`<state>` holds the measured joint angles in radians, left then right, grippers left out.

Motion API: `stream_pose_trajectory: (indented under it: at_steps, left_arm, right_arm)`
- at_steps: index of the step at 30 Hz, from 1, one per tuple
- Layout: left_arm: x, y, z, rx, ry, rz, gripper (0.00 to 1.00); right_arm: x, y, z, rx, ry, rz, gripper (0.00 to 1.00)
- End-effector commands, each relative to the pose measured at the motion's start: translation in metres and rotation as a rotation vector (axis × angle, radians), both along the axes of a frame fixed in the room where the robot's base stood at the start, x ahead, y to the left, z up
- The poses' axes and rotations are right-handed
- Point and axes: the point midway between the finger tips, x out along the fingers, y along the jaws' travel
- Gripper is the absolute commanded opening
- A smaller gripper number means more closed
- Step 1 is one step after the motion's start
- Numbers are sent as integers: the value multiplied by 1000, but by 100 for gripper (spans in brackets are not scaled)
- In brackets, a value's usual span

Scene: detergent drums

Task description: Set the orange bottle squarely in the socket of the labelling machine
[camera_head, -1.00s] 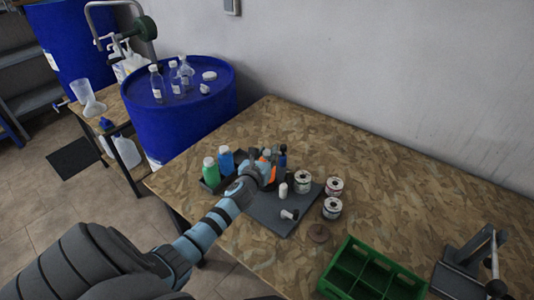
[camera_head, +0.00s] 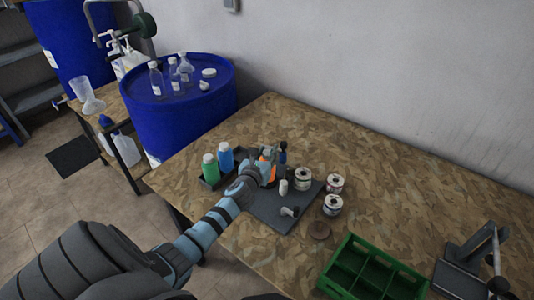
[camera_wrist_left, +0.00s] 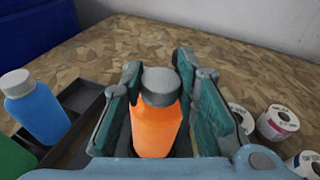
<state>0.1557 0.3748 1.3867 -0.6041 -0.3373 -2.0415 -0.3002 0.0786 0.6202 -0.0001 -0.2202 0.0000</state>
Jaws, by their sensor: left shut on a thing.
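The orange bottle (camera_head: 266,174) has a grey-white cap and is partly hidden by my left gripper (camera_head: 263,166) in the head view. In the left wrist view the bottle (camera_wrist_left: 156,130) stands upright between the two fingers of the gripper (camera_wrist_left: 159,68), which is shut on it. Its base is hidden, so I cannot tell whether it touches anything below. A dark device with a pale lever (camera_head: 470,262), perhaps the labelling machine, stands at the table's right front. Its socket cannot be made out. My right gripper is not in view.
Green (camera_head: 209,168) and blue (camera_head: 226,158) bottles stand in a dark tray left of the gripper. Several label rolls (camera_head: 334,184) stand to the right. A green crate (camera_head: 345,270) stands in front. The table's back right is clear.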

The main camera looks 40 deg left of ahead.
Motion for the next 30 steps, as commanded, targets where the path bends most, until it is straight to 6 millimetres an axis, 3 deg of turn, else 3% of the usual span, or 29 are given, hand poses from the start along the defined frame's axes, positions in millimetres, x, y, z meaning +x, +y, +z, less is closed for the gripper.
stream_pose_trajectory:
  at_steps: [25, 26, 30]
  left_arm:
    - [0, 0, -9, 0, -1, 0, 0]
    - [0, 0, -9, 0, -1, 0, 31]
    - [0, 0, -9, 0, -1, 0, 51]
  right_arm:
    - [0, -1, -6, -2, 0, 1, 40]
    - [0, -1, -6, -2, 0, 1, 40]
    - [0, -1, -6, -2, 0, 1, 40]
